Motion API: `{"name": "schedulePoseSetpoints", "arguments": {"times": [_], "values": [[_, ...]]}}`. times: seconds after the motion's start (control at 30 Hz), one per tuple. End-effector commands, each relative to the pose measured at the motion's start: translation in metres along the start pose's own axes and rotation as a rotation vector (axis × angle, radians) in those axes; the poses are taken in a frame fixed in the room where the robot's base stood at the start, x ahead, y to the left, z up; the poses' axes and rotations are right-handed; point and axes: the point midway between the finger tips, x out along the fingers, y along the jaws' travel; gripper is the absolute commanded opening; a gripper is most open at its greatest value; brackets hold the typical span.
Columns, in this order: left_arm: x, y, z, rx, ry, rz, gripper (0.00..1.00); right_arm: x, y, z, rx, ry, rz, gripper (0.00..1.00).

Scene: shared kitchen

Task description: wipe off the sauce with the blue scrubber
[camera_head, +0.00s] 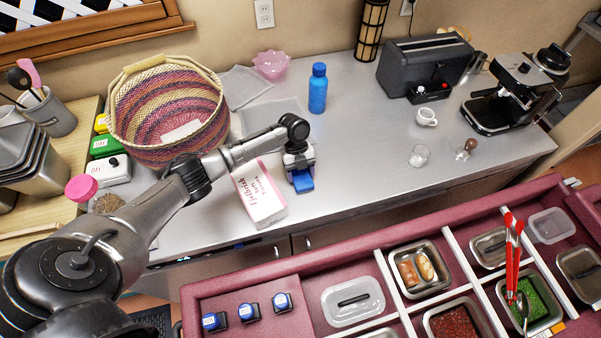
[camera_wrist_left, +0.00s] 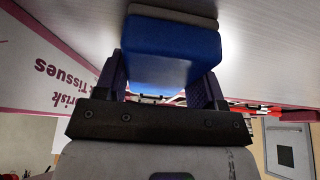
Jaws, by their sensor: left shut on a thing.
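The blue scrubber (camera_head: 303,181) is in my left gripper (camera_head: 301,170), low over the metal counter (camera_head: 365,150), just right of the tissue box. In the left wrist view the scrubber (camera_wrist_left: 172,50) sits between the two fingers of the gripper (camera_wrist_left: 165,90), with a grey-brown layer (camera_wrist_left: 175,14) on its far side against or close to the counter surface. I cannot tell if it touches. No sauce shows in either view; it may be hidden under the scrubber or gripper. My right gripper is in neither view.
A white and pink tissue box (camera_head: 259,193) stands close left of the gripper. A blue bottle (camera_head: 317,88), woven basket (camera_head: 168,110) and toaster (camera_head: 424,66) stand farther back. A glass (camera_head: 419,155) and white cup (camera_head: 427,117) stand right. The counter's middle is clear.

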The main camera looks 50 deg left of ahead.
Motion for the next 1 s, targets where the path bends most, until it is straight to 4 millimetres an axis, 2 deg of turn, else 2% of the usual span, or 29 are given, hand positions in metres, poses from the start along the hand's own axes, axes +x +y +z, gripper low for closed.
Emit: {"name": "schedulePoseSetpoints", "arguments": {"times": [0.6, 1.0], "values": [[0.002, -0.021, 0.000, 0.000, -0.001, 0.001, 0.29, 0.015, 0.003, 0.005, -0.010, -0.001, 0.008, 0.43], [0.002, -0.022, -0.001, 0.000, 0.000, 0.001, 0.29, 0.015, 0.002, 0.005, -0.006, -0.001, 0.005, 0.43]]}}
